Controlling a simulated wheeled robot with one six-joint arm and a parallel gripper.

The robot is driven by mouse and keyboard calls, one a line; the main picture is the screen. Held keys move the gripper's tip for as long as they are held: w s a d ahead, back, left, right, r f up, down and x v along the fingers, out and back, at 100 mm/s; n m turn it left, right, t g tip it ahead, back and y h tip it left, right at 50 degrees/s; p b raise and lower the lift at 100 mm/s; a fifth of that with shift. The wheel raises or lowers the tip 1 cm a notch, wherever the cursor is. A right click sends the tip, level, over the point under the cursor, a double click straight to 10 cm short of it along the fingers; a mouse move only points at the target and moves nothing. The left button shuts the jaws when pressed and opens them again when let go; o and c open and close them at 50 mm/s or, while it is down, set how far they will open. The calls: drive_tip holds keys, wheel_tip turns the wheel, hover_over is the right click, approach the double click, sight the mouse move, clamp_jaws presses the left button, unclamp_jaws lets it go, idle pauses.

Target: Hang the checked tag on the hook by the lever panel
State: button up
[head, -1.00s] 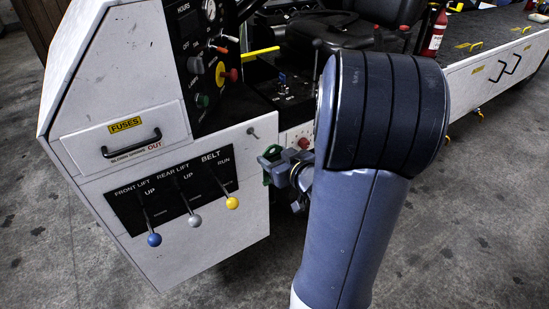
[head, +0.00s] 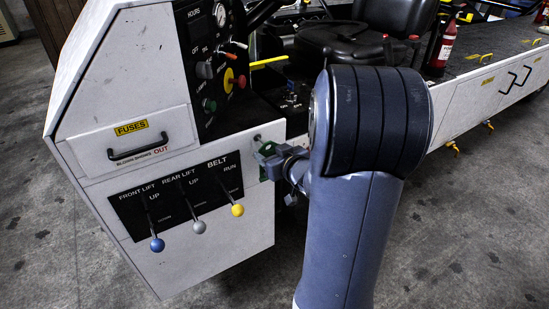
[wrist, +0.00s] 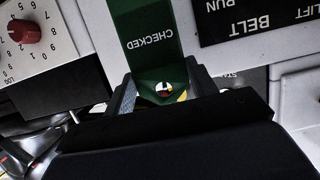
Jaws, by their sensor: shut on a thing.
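The green checked tag (wrist: 152,40) hangs from my gripper in the wrist view, its word CHECKED upside down and its holed end between the fingers. My gripper (wrist: 163,92) is shut on it; in the head view my gripper (head: 273,160) is close against the right edge of the white lever panel (head: 230,250). Only slivers of the tag (head: 264,172) show there. The small hook (head: 257,138) sticks out of the white panel just above and left of the gripper. Whether the tag touches the hook I cannot tell.
Blue (head: 157,244), grey (head: 199,227) and yellow (head: 237,210) lever knobs stick out left of my gripper. A fuse drawer with a black handle (head: 138,148) is above them. A red dial (wrist: 25,32) shows in the wrist view. Floor is open at lower right.

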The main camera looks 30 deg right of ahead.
drive_tip(key=shift+r+x, duration=0.25)
drive_tip(key=shift+x, duration=1.05)
drive_tip(key=shift+w+f+b, duration=0.4)
drive_tip(key=shift+w+b, duration=0.05)
drive_tip(key=shift+w, duration=0.2)
drive_tip(key=o, duration=1)
drive_tip(key=shift+o, duration=0.2)
drive_tip(key=p+v, duration=0.2)
drive_tip(key=v, duration=0.8)
drive_tip(key=shift+s, duration=0.35)
